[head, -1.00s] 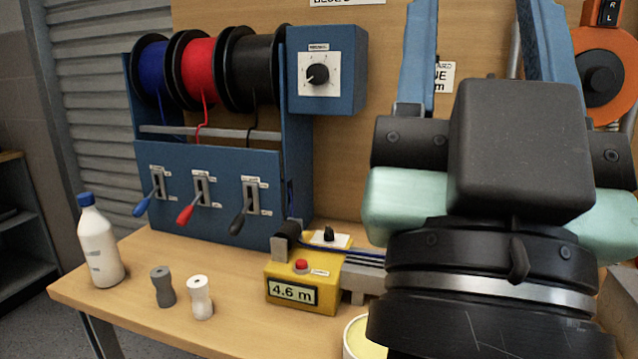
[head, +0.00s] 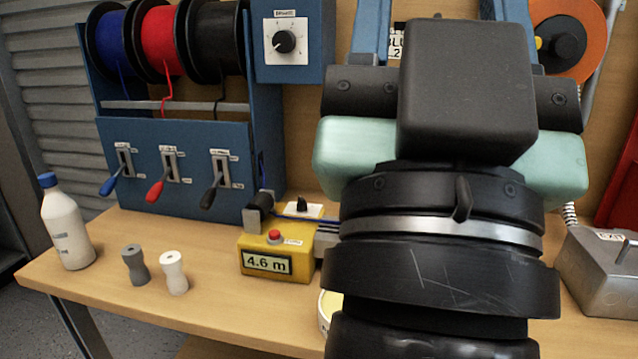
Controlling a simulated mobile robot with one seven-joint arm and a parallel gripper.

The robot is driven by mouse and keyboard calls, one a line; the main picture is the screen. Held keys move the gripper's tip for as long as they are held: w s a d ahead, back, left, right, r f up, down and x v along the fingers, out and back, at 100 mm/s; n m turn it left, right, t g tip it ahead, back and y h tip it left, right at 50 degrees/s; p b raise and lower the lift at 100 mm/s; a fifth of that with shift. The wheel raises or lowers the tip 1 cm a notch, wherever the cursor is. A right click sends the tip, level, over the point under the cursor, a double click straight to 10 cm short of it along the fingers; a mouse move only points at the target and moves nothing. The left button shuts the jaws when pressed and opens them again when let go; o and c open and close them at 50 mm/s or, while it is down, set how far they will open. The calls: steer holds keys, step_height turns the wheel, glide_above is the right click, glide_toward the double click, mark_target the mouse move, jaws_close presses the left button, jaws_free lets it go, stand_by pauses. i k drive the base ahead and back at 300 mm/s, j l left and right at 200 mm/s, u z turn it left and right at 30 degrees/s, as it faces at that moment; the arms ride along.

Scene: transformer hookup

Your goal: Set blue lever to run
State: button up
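The blue lever (head: 109,186) is at the left end of a row of three on the front of the blue spool rack (head: 200,145). Its handle tilts down and out from its slot plate; the plate's small labels are too small to read. The red lever (head: 156,190) and the black lever (head: 209,196) to its right also point down. My gripper (head: 440,12) is well to the right of the levers, its two blue fingers wide apart and pointing up the picture. The fingertips are cut off by the top edge, and I see nothing held.
Blue (head: 110,45), red and black spools sit above the levers, beside a dial box (head: 292,40). A white bottle (head: 66,225), grey and white spool-shaped pieces (head: 174,272) and a yellow meter reading 4.6 m (head: 275,258) stand on the bench below. A grey box (head: 600,270) is at right.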

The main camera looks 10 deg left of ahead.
mark_target(108, 187)
steer(key=k+u, duration=0.2)
steer(key=u, duration=0.3)
steer(key=k+j+u, duration=0.15)
steer(key=u, duration=0.35)
